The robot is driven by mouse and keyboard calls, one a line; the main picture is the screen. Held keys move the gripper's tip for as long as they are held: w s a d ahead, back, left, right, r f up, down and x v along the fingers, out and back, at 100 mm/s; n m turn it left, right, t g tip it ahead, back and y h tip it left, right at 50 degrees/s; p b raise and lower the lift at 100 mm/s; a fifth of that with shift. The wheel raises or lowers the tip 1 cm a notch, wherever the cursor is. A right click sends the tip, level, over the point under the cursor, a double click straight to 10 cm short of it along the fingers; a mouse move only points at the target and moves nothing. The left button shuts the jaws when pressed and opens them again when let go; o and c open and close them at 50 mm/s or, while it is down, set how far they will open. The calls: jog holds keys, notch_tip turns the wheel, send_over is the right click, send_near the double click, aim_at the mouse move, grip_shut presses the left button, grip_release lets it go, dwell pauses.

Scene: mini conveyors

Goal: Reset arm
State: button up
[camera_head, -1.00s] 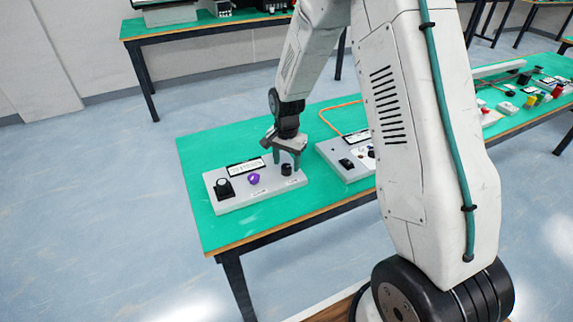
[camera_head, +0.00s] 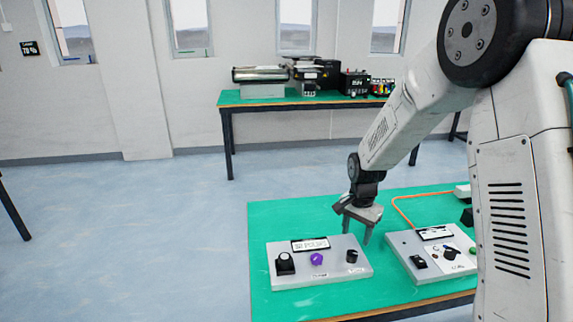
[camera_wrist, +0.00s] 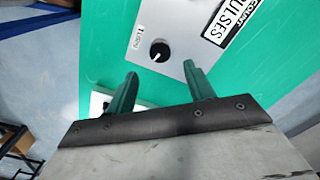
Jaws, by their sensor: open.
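My gripper (camera_head: 354,226) is open and empty in the head view. It points down above the green table (camera_head: 268,220), near the rear right part of a grey control panel (camera_head: 335,276). The panel carries a black knob (camera_head: 285,264) at left, a purple knob (camera_head: 317,259) in the middle and a smaller black knob (camera_head: 352,256) at right. In the wrist view the two green fingers (camera_wrist: 160,90) are spread apart. A black knob (camera_wrist: 159,52) on the panel shows beyond them, apart from the fingers.
A second grey panel (camera_head: 401,241) with a black switch sits to the right, with an orange cable (camera_head: 403,207) behind it. A back table (camera_head: 232,98) holds machines by the wall. Open floor (camera_head: 130,230) lies to the left.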

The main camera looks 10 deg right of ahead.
jog(key=s+a+r+n, duration=0.1)
jog(key=s+r+n, duration=0.2)
jog(key=s+r, duration=0.4)
jog(key=s+a+r+n+t, duration=0.1)
jog(key=s+r+n, duration=0.3)
jog(key=s, duration=1.1)
jog(key=s+a+r+n, duration=0.1)
jog(key=s+r+n, duration=0.2)
jog(key=s+r, duration=0.8)
jog(key=shift+s+n, duration=0.25)
jog(key=shift+n, duration=0.05)
dwell(0.6)
